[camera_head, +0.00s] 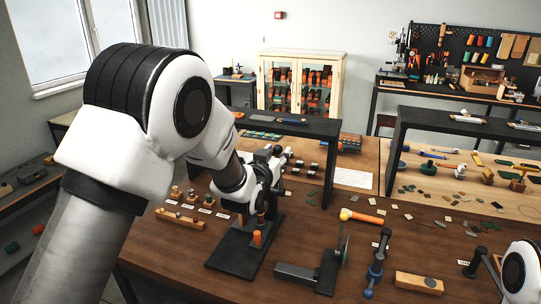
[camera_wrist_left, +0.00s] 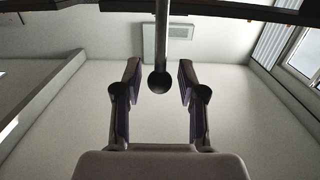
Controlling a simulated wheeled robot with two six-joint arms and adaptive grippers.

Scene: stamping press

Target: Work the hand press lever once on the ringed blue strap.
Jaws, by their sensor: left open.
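The hand press stands on a black base plate (camera_head: 236,252) on the brown bench, and my left arm covers much of its upper part. My left gripper (camera_head: 280,156) is at the top of the press in the head view. In the left wrist view my left gripper (camera_wrist_left: 158,70) is open. A dark ball knob (camera_wrist_left: 159,84) on a metal rod (camera_wrist_left: 161,35) lies between its fingers, with a gap on both sides. I cannot make out the ringed blue strap. My right gripper is not in view.
A wooden rack (camera_head: 181,219) of stamps is left of the press. Part of my right arm shows at lower right.

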